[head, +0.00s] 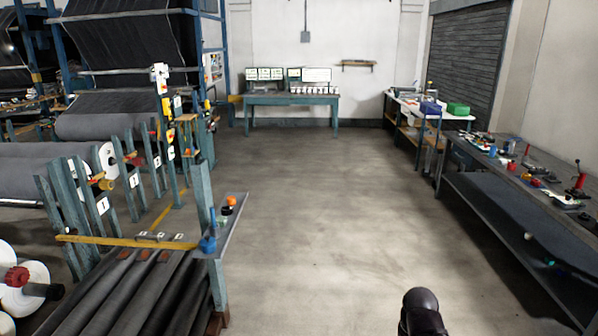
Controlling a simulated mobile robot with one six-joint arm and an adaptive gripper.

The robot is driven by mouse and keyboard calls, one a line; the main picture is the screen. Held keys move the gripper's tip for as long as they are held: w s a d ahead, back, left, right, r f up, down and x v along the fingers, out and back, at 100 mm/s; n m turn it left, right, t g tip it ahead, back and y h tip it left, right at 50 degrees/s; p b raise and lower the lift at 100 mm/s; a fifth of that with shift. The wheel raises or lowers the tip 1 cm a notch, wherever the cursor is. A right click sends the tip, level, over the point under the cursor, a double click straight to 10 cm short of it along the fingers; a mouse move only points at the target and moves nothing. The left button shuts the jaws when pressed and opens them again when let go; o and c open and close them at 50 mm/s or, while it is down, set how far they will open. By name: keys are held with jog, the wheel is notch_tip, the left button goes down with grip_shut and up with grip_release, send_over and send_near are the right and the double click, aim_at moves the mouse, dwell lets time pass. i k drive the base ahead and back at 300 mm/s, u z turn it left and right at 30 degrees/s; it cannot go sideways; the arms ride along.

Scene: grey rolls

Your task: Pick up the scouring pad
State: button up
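I cannot make out a scouring pad for certain in the head view. Many small items on the benches are too small to name. A dark rounded part of my own arm shows at the bottom edge, right of centre. My gripper's fingers are not in view.
A long dark workbench (472,170) with several small tools runs along the right. Behind it, a white-topped table (405,98) holds a green box (458,109) and a blue-purple box (430,107). A teal table (262,101) stands at the back. Grey rolls (45,171) fill the left. The middle floor (310,200) is clear.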

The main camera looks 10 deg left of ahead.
aim_at(222, 221)
jog(key=u, duration=0.3)
jog(key=i, duration=0.8)
jog(key=u, duration=0.6)
jog(key=i, duration=0.8)
jog(key=u, duration=0.55)
jog(key=i, duration=0.55)
jog(key=u, duration=0.3)
